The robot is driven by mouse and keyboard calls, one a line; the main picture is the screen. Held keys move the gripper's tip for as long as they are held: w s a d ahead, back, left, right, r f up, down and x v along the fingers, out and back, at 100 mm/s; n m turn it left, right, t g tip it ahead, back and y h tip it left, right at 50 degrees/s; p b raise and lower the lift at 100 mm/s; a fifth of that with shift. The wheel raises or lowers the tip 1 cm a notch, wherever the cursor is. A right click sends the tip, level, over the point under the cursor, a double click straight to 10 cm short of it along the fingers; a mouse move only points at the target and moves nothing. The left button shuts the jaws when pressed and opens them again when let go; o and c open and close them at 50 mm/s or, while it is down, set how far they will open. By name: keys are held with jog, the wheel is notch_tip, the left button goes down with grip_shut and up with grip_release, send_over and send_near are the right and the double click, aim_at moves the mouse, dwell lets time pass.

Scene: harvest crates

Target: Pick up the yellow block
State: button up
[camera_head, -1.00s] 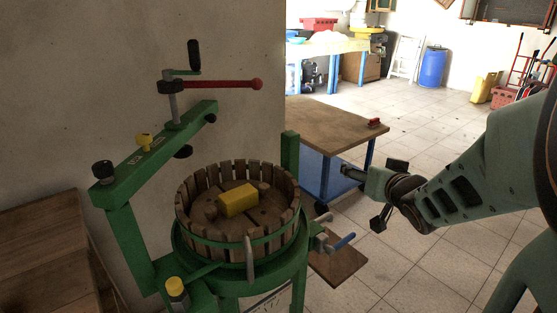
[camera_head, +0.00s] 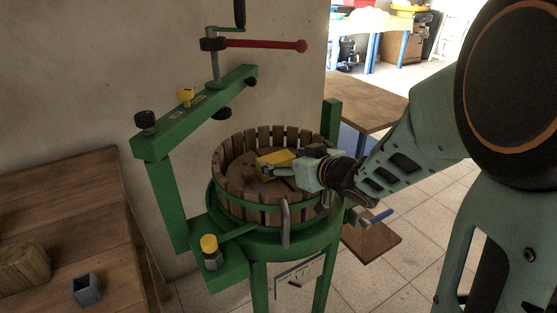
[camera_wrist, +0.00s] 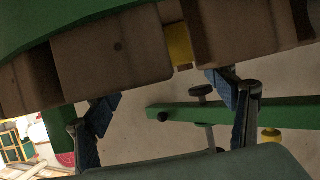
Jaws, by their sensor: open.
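The yellow block (camera_head: 268,160) lies inside the round wooden slatted basket (camera_head: 232,193) of the green press. My gripper (camera_head: 286,171) reaches in from the right over the basket's rim, close to the block, and hides its right part. In the wrist view, my open fingers (camera_wrist: 165,96) stand wide apart with nothing between them. A sliver of yellow (camera_wrist: 180,45), seemingly the block, shows there between two brown slats. I cannot tell whether a finger touches the block or the slats.
The press's green beam (camera_head: 205,108) and red-handled bar (camera_head: 262,43) stand above and left of the basket. A green post (camera_head: 332,118) rises behind it. A wooden table (camera_head: 75,215) at left holds a wooden block (camera_head: 22,268) and a small grey-blue box (camera_head: 86,289).

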aim_at(276, 158)
jog(key=b+x, duration=0.1)
jog(key=x, duration=0.3)
jog(key=shift+r, duration=0.1)
jog(key=c, duration=0.9)
jog(key=shift+r, duration=0.15)
